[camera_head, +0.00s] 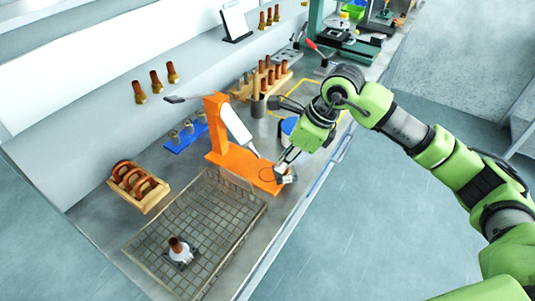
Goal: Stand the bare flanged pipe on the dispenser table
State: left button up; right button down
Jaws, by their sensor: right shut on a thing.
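My right gripper (284,168) is low over the near end of the orange dispenser base (228,164). It is shut on a small grey piece, which I take to be the bare flanged pipe (288,179). The fingers hide most of the pipe, and I cannot tell whether it touches the orange plate. The dispenser has an upright orange column (213,108) and a white slanted syringe (236,126) whose tip points down close to the gripper. My left gripper is not in view.
A mesh tray (223,246) holds a copper pipe on a grey flange (179,251). A blue rack (185,139) holds grey pieces. A wooden crate (151,201) holds copper rings. A wooden rack (246,92) holds copper pipes behind the dispenser. A blue-sided container (286,128) stands beside my wrist.

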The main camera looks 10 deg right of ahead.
jog(key=shift+w+a, duration=0.4)
jog(key=shift+a, duration=0.2)
jog(key=shift+w+a+r+p, duration=0.1)
jog(key=shift+w+a+p, duration=0.1)
jog(key=shift+w+a, duration=0.3)
jog(key=shift+w+a+r+p, duration=0.1)
jog(key=shift+w+a+p, duration=0.15)
jog(key=shift+a, duration=0.45)
jog(key=shift+w+a+f+b, duration=0.1)
jog(key=shift+f+b, duration=0.1)
jog(key=shift+f, duration=0.15)
jog(key=shift+w+a+f+b, duration=0.1)
jog(key=shift+f+b, duration=0.05)
jog(key=shift+f, duration=0.5)
jog(key=shift+d, duration=0.1)
jog(key=c, duration=2)
grip_release()
jog(key=shift+s+f, duration=0.1)
